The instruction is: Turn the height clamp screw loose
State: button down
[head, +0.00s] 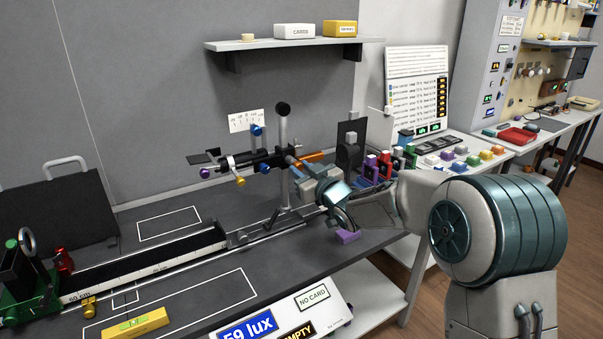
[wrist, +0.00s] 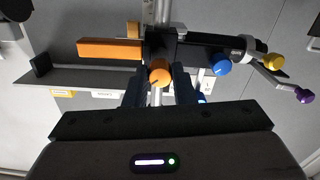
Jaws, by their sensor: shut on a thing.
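An orange round knob (wrist: 160,76), which I take to be the height clamp screw, sits on the black clamp block of the optical arm, by the upright post (head: 284,140). My gripper (wrist: 160,88) has one dark finger on each side of this knob and is shut on it. In the head view my gripper (head: 300,168) reaches the post from the right and hides the knob. An orange bar (head: 309,157) sticks out from the same block; it also shows in the wrist view (wrist: 110,49).
The arm carries a blue knob (wrist: 221,68), a yellow knob (wrist: 274,62) and a purple-tipped lever (wrist: 303,96). A black card holder (head: 351,140) stands right of the post. A shelf (head: 290,42) hangs behind.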

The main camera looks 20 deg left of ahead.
jog(key=n+b, duration=0.6)
jog(key=b, duration=0.1)
jog(key=n+b, duration=0.3)
jog(key=b, duration=0.1)
jog(key=shift+f, duration=0.25)
jog(key=n+b, duration=0.4)
jog(key=n, duration=0.1)
jog(key=n+b, duration=0.3)
jog(key=n, duration=0.2)
jog(key=shift+r, duration=0.2)
jog(key=shift+n, duration=0.3)
jog(key=c, duration=1.2)
grip_release()
jog(key=shift+r, duration=0.1)
jog(key=shift+d, duration=0.15)
